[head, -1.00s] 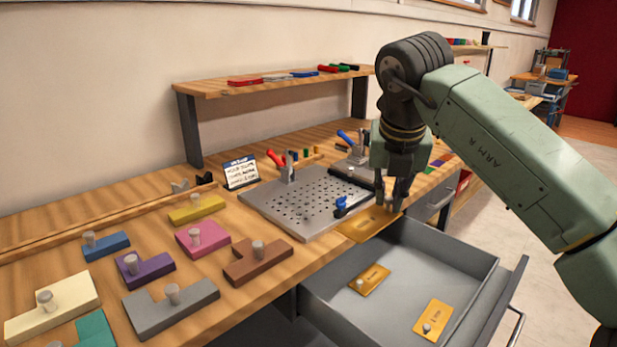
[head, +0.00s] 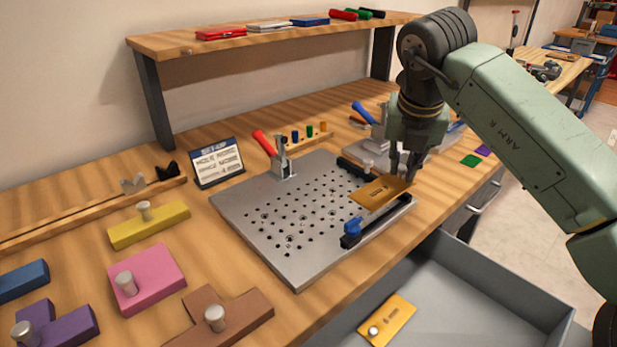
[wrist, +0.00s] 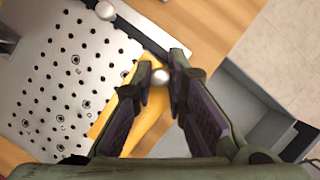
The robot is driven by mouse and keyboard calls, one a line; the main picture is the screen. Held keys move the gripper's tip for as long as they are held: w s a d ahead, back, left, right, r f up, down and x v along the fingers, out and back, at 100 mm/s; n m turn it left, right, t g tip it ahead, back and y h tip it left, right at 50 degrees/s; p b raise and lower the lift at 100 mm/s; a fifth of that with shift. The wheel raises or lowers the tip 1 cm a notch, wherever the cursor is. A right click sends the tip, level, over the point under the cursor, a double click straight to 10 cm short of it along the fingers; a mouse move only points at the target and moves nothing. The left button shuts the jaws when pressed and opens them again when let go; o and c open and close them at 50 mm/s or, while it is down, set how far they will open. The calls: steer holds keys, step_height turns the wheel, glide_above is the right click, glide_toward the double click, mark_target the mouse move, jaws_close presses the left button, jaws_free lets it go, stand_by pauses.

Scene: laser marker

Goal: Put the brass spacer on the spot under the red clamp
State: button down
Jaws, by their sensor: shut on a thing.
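My gripper (head: 401,176) is shut on the knob of a flat brass spacer (head: 376,194), which hangs over the right edge of the perforated metal plate (head: 255,218). In the wrist view the fingers (wrist: 162,80) close around the silver knob, and the brass spacer (wrist: 150,130) shows between and below them. The red clamp (head: 266,143) stands at the plate's back left, its red handle raised. The spot under it is not clearly visible.
Another brass piece (head: 387,320) lies in the open drawer (head: 450,290). A sign (head: 217,162) stands left of the red clamp. A shelf (head: 260,45) spans the back.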

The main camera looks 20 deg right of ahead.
steer(key=shift+w+d+f, duration=0.15)
steer(key=shift+w+f, duration=0.05)
steer(key=shift+w, duration=0.45)
steer(key=w+a+p, duration=0.1)
steer(key=w+a, duration=0.2)
steer(key=w+a+f+p, duration=0.1)
steer(key=w+a+p, duration=0.1)
steer(key=w+a, duration=0.2)
steer(key=w+a+p, duration=0.2)
steer(key=w+a, duration=0.1)
steer(key=a, duration=0.1)
steer(key=shift+w+f, duration=0.15)
steer(key=shift+w, duration=0.25)
step_height(320, 180, down, 3)
steer(key=shift+a+f+p, duration=0.1)
steer(key=shift+f+p, duration=0.1)
steer(key=shift+p, duration=0.6)
steer(key=shift+f+b, duration=0.4)
steer(key=shift+b, duration=0.05)
steer(key=c, duration=1.6)
jaws_free()
steer(key=shift+r, duration=0.1)
steer(key=shift+r, duration=0.1)
steer(key=shift+r+p, duration=0.2)
steer(key=shift+p, duration=0.3)
steer(key=b+v, duration=0.2)
steer(key=v, duration=0.9)
steer(key=shift+s+a+r+b, duration=0.2)
steer(key=shift+r+b, duration=0.1)
steer(key=shift+b, duration=0.1)
